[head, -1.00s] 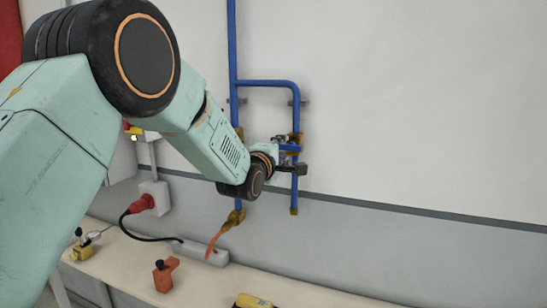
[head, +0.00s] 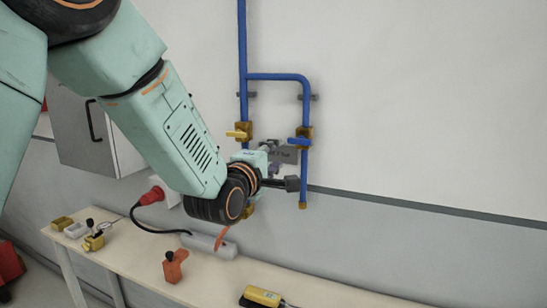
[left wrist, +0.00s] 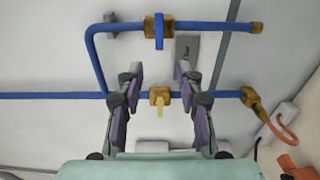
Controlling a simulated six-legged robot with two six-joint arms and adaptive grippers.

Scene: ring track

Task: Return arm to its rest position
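My left arm comes in from the left in the head view. Its gripper (head: 288,168) is in front of the wall pipes, just below the two valves. In the left wrist view my left gripper (left wrist: 158,72) has its two dark fingers spread wide, with nothing held between them. Past the fingers are a valve with a blue handle (left wrist: 159,30) and a valve with a yellow handle (left wrist: 159,98). In the head view the yellow handle (head: 238,133) and the blue handle (head: 299,141) both show clear of the fingers. My right gripper is not in view.
Blue pipes (head: 243,50) run down the wall. A bench (head: 135,262) below holds a power strip (head: 205,243), an orange-red item (head: 174,267) and a yellow device (head: 262,297). A grey cabinet (head: 85,130) hangs at left. The wall at right is bare.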

